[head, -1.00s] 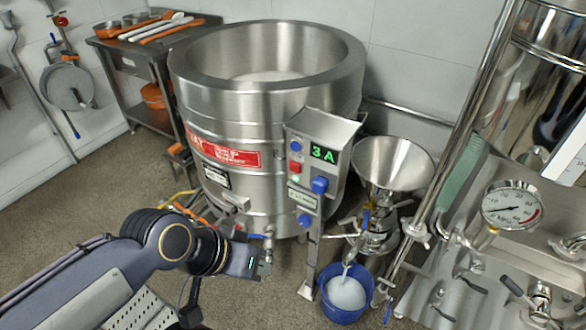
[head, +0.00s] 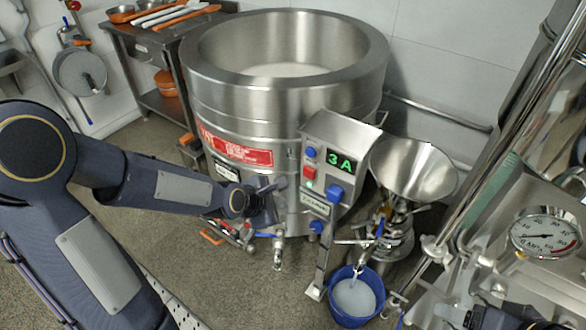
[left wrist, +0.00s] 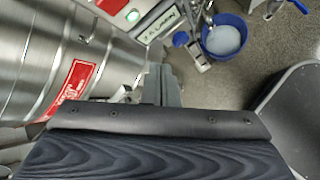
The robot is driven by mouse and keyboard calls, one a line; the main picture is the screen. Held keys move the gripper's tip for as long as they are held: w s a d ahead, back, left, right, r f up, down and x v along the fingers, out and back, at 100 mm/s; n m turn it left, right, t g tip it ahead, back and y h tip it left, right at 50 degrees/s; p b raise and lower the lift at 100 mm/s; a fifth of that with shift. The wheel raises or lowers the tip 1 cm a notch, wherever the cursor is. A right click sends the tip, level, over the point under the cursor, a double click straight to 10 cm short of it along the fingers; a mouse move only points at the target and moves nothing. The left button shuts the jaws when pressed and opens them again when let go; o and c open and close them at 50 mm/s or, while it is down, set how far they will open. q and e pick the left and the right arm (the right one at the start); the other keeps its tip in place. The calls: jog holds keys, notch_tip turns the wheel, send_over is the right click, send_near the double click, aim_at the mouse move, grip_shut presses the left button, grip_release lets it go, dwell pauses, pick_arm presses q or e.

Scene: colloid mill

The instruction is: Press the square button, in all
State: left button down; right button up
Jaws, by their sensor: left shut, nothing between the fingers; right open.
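The control box (head: 338,148) on the front of the steel kettle has a green "3 A" display. A red square button (head: 309,172) sits on it, below a small blue button (head: 310,152) and left of a larger blue knob (head: 335,193). My left gripper (head: 280,190) is shut and empty, a little left of the box at about the height of its lower part. In the left wrist view its fingers (left wrist: 162,85) point toward the box; the red button (left wrist: 110,5) is cut by the top edge. My right gripper (head: 470,319) is open, partly cut off at the lower right.
The large kettle (head: 285,90) stands behind the box. A steel funnel (head: 413,170) is on the right above a blue bucket (head: 357,296) of white liquid. A pressure gauge (head: 544,236) and piping fill the right side. A tap (head: 277,250) is below my left gripper.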

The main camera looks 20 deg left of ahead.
aim_at(309, 172)
pick_arm(q)
jog(key=shift+w+f+n, duration=0.15)
jog(key=shift+w+n, duration=0.05)
jog(key=shift+n, duration=0.2)
jog(key=shift+w, duration=0.1)
jog(key=w+d+p, duration=0.1)
jog(key=w+d, duration=0.2)
jog(key=w, duration=0.5)
jog(key=shift+p, duration=0.35)
jog(key=shift+w, duration=0.1)
dwell(1.7)
jog(key=shift+w+d, duration=0.1)
jog(key=shift+w, duration=0.25)
